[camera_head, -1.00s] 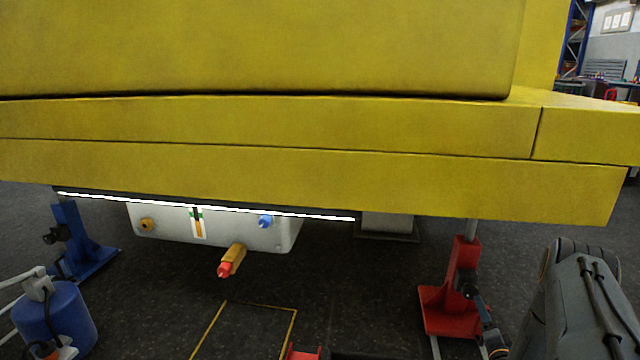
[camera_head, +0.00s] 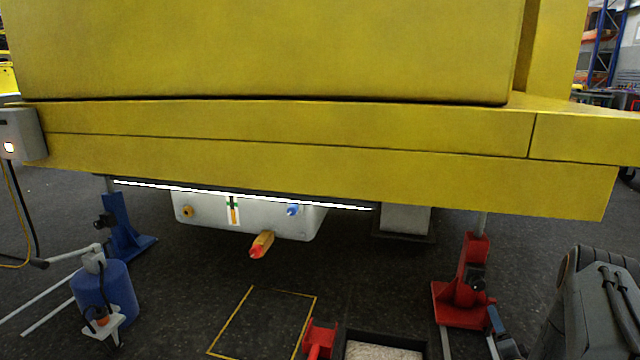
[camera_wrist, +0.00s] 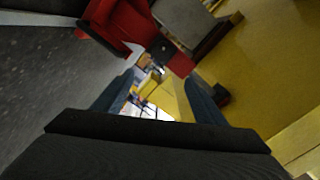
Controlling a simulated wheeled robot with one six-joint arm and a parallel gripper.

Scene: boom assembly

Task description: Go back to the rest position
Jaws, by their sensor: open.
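My gripper (camera_wrist: 163,92) shows in the wrist view with its two dark fingers spread apart and nothing between them. In the wrist view, a red part (camera_wrist: 118,25) is beyond the fingers at the upper left, and a yellow surface (camera_wrist: 270,70) fills the right side.
A large yellow boom structure (camera_head: 300,160) spans the head view. Below it are a white tank (camera_head: 272,222), a blue stand (camera_head: 122,235) and a red stand (camera_head: 468,285). A blue canister (camera_head: 105,290) stands left. A yellow-outlined floor patch (camera_head: 262,325) looks clear.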

